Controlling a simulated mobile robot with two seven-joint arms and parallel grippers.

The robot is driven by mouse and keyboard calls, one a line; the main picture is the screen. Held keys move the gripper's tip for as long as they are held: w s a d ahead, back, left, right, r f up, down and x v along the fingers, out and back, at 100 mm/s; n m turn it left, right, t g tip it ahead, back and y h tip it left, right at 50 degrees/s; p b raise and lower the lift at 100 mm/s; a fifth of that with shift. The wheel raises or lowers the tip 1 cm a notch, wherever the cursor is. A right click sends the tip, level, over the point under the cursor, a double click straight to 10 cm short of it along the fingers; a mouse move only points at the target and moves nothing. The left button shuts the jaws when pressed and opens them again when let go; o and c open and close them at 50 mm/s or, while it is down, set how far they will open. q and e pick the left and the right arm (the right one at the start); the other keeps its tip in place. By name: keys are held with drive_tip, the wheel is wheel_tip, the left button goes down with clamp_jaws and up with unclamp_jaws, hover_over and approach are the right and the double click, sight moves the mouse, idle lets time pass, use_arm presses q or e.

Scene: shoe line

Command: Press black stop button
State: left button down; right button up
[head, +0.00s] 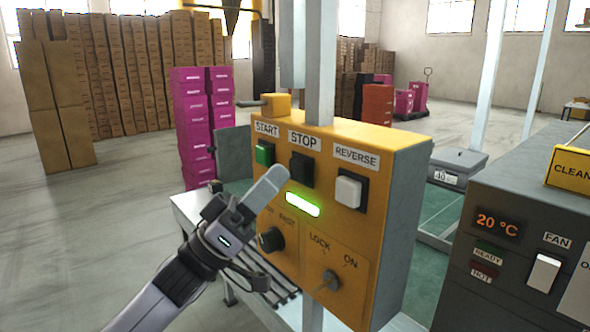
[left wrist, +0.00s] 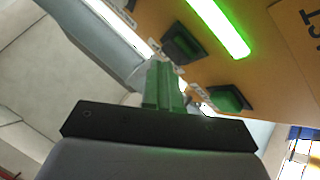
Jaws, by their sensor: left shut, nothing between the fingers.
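The black stop button (head: 301,169) is on the yellow control box (head: 385,165), under the STOP label, between the green START button (head: 264,153) and the white REVERSE button (head: 348,191). My left gripper (head: 272,178) is shut and empty, in front of the box, just below and left of the stop button in the head view. A gap from the button is likely but depth is hard to judge. In the left wrist view the shut fingers (left wrist: 164,85) point toward the panel; the stop button (left wrist: 183,46) and START button (left wrist: 230,98) show beyond them. My right gripper is in neither view.
A lit green strip (head: 302,204) is below the stop button. A black knob (head: 270,240) and a key switch (head: 328,281) sit lower. A grey post (head: 321,60) rises behind the box. A grey machine (head: 500,225) stands at right.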

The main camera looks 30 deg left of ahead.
use_arm(q)
drive_tip(key=shift+w+d, duration=0.25)
drive_tip(key=shift+w, duration=0.45)
idle(0.8)
drive_tip(key=shift+s, duration=0.15)
drive_tip(key=shift+s+a, duration=0.35)
drive_tip(key=shift+s, duration=0.4)
drive_tip(key=s, duration=0.1)
drive_tip(key=s+a, duration=0.1)
drive_tip(key=s, duration=0.1)
drive_tip(key=s+a, duration=0.1)
drive_tip(key=shift+s, duration=0.35)
idle(0.8)
